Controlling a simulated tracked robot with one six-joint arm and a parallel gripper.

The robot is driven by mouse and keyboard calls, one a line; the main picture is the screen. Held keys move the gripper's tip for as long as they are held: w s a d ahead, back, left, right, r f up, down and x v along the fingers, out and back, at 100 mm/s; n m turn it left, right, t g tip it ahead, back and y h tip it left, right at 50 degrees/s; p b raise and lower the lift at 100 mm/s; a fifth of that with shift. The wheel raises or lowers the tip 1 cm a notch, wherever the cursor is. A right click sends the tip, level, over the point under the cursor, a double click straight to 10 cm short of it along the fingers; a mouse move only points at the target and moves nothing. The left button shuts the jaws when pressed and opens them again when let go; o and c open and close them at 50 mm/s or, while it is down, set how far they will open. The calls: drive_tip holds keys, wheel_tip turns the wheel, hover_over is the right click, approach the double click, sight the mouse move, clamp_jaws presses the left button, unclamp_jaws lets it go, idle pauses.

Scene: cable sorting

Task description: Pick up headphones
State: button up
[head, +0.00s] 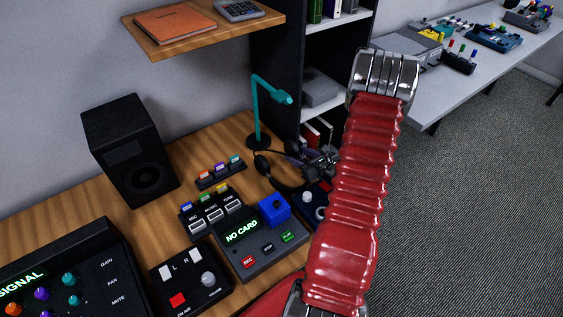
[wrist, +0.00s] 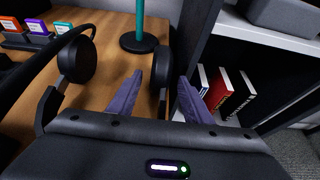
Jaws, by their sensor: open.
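The black headphones (head: 263,168) lie on the wooden desk in front of the teal lamp, partly hidden by my arm in the head view. In the wrist view one ear cup (wrist: 78,60) and part of the headband are at the left. A second dark ear cup shows between my two purple-grey fingers. My gripper (head: 312,158) is open and low over the desk; it also shows in the wrist view (wrist: 160,80) with its fingers on either side of that cup. I cannot tell whether either finger touches it.
The teal lamp (head: 257,110) stands just behind. A dark bookshelf (head: 276,62) with books rises close on the right.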

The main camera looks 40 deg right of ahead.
drive_tip(key=shift+x, duration=0.9)
drive_tip(key=shift+s, duration=0.1)
drive_tip(key=shift+c, duration=0.3)
clamp_jaws()
